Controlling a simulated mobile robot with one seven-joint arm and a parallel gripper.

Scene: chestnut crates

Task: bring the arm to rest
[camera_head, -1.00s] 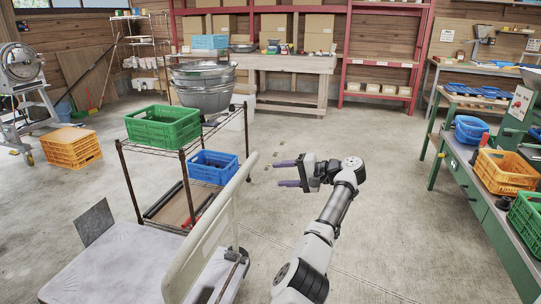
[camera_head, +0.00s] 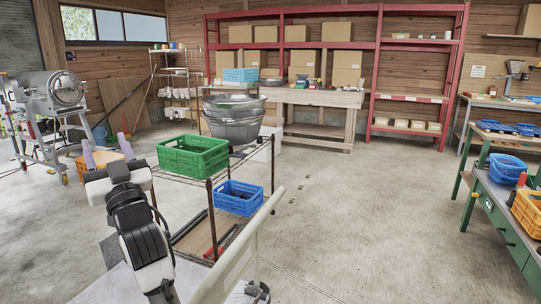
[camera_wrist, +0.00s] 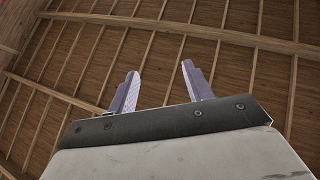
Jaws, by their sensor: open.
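My gripper (camera_head: 107,151) is open and empty at the left in the head view, with its two purple fingers pointing up and set apart. My arm is bent upward below it, left of the cart. In the wrist view the two fingers (camera_wrist: 158,85) are spread with nothing between them. Behind them the wrist view shows only a wooden plank surface with beams.
A wire cart (camera_head: 209,201) carries a green crate (camera_head: 193,156) on top and a blue crate (camera_head: 238,197) below, close right of my arm. An orange crate (camera_head: 88,165) lies behind my gripper. A green workbench (camera_head: 505,219) stands right.

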